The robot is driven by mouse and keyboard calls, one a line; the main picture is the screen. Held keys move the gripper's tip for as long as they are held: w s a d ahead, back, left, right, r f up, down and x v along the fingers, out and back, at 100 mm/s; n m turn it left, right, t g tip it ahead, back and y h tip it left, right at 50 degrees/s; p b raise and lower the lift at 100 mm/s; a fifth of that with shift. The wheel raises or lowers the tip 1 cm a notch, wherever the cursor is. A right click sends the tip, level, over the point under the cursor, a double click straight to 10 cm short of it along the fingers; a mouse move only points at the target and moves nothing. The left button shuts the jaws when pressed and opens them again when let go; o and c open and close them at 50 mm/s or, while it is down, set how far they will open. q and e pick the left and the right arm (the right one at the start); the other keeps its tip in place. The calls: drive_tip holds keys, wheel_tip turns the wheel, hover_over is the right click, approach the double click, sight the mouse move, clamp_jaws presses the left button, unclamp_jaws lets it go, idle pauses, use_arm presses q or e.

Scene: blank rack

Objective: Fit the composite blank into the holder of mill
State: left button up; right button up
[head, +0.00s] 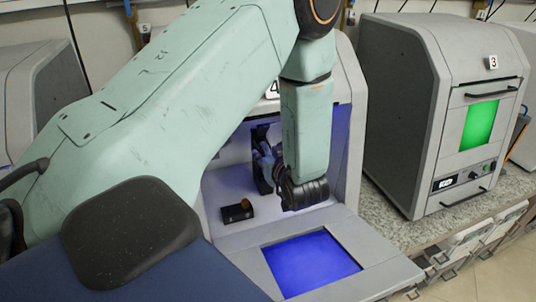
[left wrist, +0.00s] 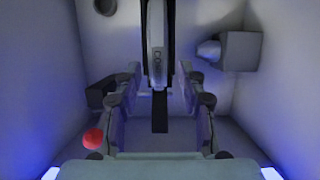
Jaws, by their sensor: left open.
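The mill (head: 345,150), marked 4, stands with its door folded down and its chamber open. My left gripper (head: 263,165) is inside the chamber, partly hidden by my forearm. In the left wrist view the left gripper (left wrist: 160,72) is open, with one finger on each side. Ahead stands an upright dark-edged fixture with a grey middle (left wrist: 157,45), which may be the holder. A dark flat strip (left wrist: 160,112) shows between the fingers; I cannot tell whether it is the composite blank, part of the fixture or touching a finger. My right gripper is not in view.
The lowered door (head: 355,235) has a blue window. A small dark block (head: 237,211) sits on the chamber floor. A red knob (left wrist: 92,138) is at lower left and a grey box with a cone (left wrist: 240,50) at right. Machine 3 (head: 405,110) stands to the right.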

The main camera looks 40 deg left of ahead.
use_arm(q)
drive_tip(key=v, duration=0.7)
idle(0.5)
drive_tip(key=shift+d, duration=0.2)
drive_tip(key=shift+s, duration=0.2)
idle(0.3)
